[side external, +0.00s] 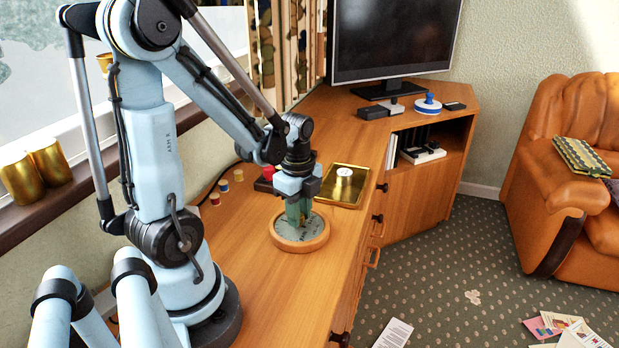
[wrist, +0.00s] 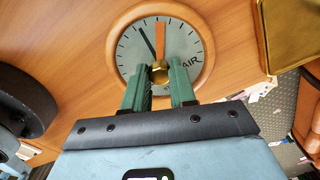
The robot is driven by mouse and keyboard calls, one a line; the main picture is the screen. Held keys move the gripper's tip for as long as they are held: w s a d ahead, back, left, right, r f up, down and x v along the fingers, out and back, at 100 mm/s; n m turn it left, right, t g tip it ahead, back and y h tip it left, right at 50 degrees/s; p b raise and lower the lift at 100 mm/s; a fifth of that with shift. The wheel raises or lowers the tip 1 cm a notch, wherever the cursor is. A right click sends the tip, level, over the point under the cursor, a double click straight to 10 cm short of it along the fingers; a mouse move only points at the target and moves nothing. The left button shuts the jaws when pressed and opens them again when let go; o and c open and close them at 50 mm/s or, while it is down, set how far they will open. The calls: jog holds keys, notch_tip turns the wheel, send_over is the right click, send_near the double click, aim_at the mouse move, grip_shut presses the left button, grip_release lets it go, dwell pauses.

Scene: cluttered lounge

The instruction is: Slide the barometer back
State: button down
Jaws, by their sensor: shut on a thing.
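The barometer (side external: 284,241) lies flat on the wooden cabinet top, a round pale dial in a light wood rim. In the wrist view its dial (wrist: 136,59) shows a dark needle, an orange hand and a brass knob (wrist: 159,72) at the centre. My gripper (side external: 298,217) points down over the dial. In the wrist view its green fingers (wrist: 158,80) are shut around the brass knob. The fingers and the gripper body hide the near part of the dial.
A gold tray (side external: 356,171) with a small white round thing lies just behind the barometer. A dark box with something red (side external: 267,173) and several small spools (side external: 224,185) stand to the left. A television (side external: 393,38) stands farther back. The cabinet's front edge runs along the right.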

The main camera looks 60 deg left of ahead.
jog(key=shift+s+a, duration=3.55)
jog(key=shift+s, duration=0.1)
jog(key=c, duration=0.8)
grip_release()
jog(key=shift+r, duration=6.1)
